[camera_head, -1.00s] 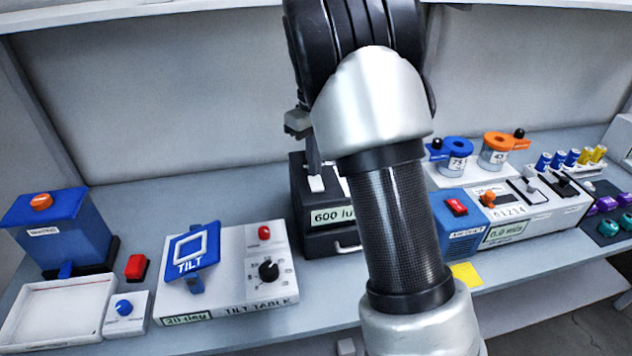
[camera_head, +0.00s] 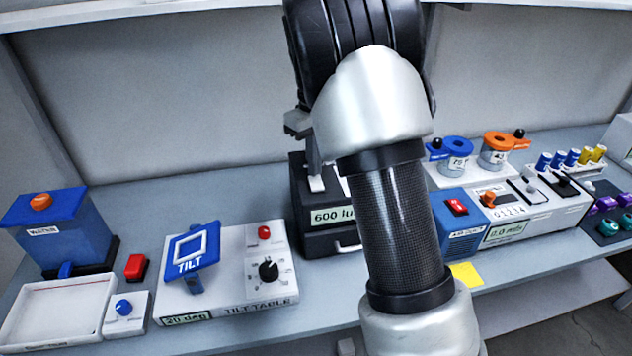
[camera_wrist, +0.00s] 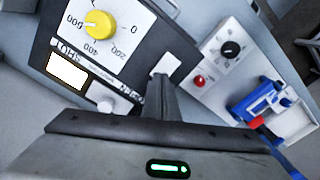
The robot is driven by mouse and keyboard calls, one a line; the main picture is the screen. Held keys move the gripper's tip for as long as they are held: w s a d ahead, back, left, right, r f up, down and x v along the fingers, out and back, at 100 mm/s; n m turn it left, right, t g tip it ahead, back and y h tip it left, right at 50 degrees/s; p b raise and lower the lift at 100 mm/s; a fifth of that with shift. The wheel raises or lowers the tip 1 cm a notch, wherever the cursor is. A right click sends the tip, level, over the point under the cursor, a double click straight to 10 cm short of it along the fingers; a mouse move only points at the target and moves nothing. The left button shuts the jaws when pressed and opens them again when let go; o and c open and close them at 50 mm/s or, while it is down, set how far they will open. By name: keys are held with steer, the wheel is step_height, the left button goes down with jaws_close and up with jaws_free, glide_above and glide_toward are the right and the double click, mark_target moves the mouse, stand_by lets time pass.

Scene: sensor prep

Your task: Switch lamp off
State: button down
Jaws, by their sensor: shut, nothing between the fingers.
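The lamp is a black box (camera_head: 299,220) in the middle of the bench, partly behind my arm, and its visible display (camera_head: 332,216) begins "600 lu". The wrist view shows its yellow dial knob (camera_wrist: 99,24) on a white scale and a bright white window (camera_wrist: 67,72). A white rocker-like switch (camera_wrist: 168,66) sits at the edge of its top. My gripper (camera_wrist: 158,80) is shut and empty, its tips pointing down right by this switch. It also shows in the head view (camera_head: 315,172). I cannot tell whether the tips touch the switch.
A tilt table (camera_head: 225,290) with a red button and black knob stands to the left. Further left are a blue dispenser (camera_head: 70,235) and a white tray (camera_head: 55,310). To the right is a blue box (camera_head: 462,235) with a red switch. A shelf edge runs overhead.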

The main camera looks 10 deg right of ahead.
steer(key=shift+f+b, duration=0.35)
steer(key=shift+f, duration=0.35)
stand_by(0.3)
step_height(320, 180, up, 7)
steer(key=p, duration=0.5)
steer(key=shift+p, duration=0.3)
